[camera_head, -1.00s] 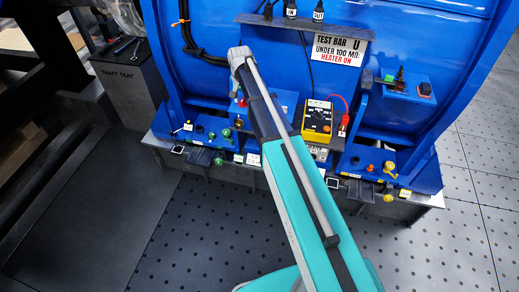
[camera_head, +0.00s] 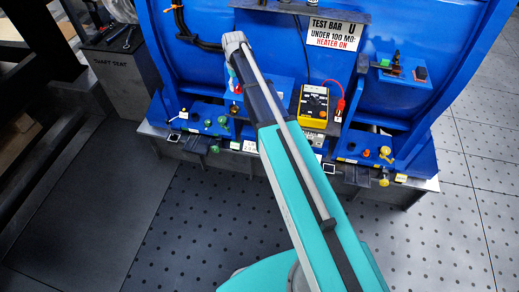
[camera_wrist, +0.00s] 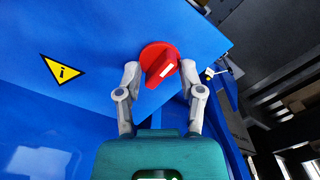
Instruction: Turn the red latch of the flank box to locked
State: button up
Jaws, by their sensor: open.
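The red latch (camera_wrist: 158,62), a round knob with a raised grip bearing a white mark, sits on the blue flank box (camera_wrist: 110,35) in the wrist view. My gripper (camera_wrist: 160,70) is open, with one grey finger on each side of the latch's lower part. I cannot tell whether the fingers touch it. The grip stands slanted, its white mark towards the lower right. In the head view my arm covers much of this area, and my gripper's fingers cannot be made out there.
A yellow warning sticker (camera_wrist: 63,70) is left of the latch. In the head view a yellow meter (camera_head: 313,103) stands right of my arm on the blue frame. Small knobs and valves line the lower ledge (camera_head: 350,162). The perforated floor (camera_head: 160,235) in front is clear.

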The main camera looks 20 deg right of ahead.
jog(key=n, duration=0.5)
jog(key=shift+n, duration=0.4)
jog(key=n, duration=0.4)
jog(key=shift+r+n, duration=0.15)
jog(key=shift+n, duration=0.25)
notch_tip(320, 180, up, 14)
jog(key=f+p, duration=0.1)
jog(key=p, duration=1.3)
jog(key=s+f+m+b, duration=0.6)
jog(key=s+f+b, duration=0.5)
jog(key=s, duration=0.2)
jog(key=s+d+f+m+b, duration=0.1)
jog(key=s+f+m+b, duration=0.5)
jog(key=s+f+b, duration=0.5)
jog(key=shift+s+b, duration=0.3)
jog(key=shift+s, duration=0.85)
jog(key=shift+d, duration=0.1)
notch_tip(320, 180, up, 22)
jog(key=r+n+p, duration=0.1)
jog(key=n+p, duration=0.1)
jog(key=p, duration=2)
send_over(238, 86)
jog(key=shift+w+f, duration=0.1)
jog(key=shift+f, duration=0.15)
